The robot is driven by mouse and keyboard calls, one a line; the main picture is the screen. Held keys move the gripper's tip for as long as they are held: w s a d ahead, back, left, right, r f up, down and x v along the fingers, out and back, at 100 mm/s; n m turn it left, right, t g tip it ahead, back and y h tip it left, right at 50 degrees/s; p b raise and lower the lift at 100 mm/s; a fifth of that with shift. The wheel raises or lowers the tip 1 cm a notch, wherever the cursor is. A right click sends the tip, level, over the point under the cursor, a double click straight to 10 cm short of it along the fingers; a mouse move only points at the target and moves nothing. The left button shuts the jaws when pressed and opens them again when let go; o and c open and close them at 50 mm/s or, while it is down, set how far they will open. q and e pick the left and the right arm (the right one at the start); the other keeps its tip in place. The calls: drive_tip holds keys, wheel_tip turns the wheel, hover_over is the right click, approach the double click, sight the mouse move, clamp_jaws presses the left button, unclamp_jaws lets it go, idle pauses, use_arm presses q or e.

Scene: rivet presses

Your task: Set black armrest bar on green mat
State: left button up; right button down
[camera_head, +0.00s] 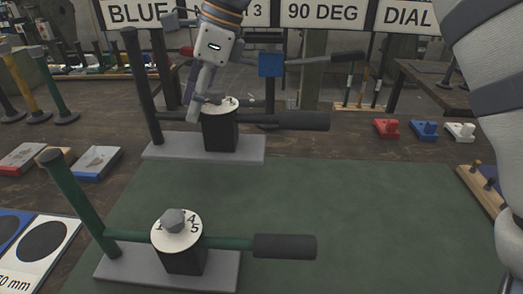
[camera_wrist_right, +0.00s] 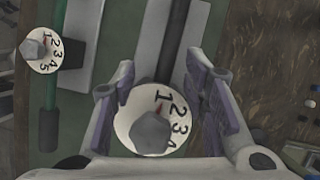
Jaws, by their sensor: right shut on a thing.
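The black armrest bar (camera_head: 300,121) is a press-like piece with a grey base plate, a black post at its left, a dark block under a white numbered dial, and a thick black grip pointing right. It is at the back edge of the green mat (camera_head: 380,215); I cannot tell whether its base touches down. My right gripper (camera_head: 207,102) reaches down onto its dial block and is shut on it. In the right wrist view the fingers flank the white dial (camera_wrist_right: 135,108) with its grey knob. My left gripper is not in view.
A similar green-barred piece (camera_head: 215,242) stands at the mat's front left. Red (camera_head: 386,129), blue (camera_head: 424,131) and white (camera_head: 461,132) blocks lie behind the mat at the right. A wooden rack (camera_head: 485,190) is at the right edge. The mat's middle and right are clear.

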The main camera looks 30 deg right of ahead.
sight(221, 86)
wheel_tip(221, 86, down, 10)
drive_tip(key=shift+r, duration=0.2)
drive_tip(key=shift+f, duration=0.1)
drive_tip(key=c, duration=0.9)
unclamp_jaws()
drive_tip(key=shift+c, duration=0.2)
drive_tip(key=v, duration=1.2)
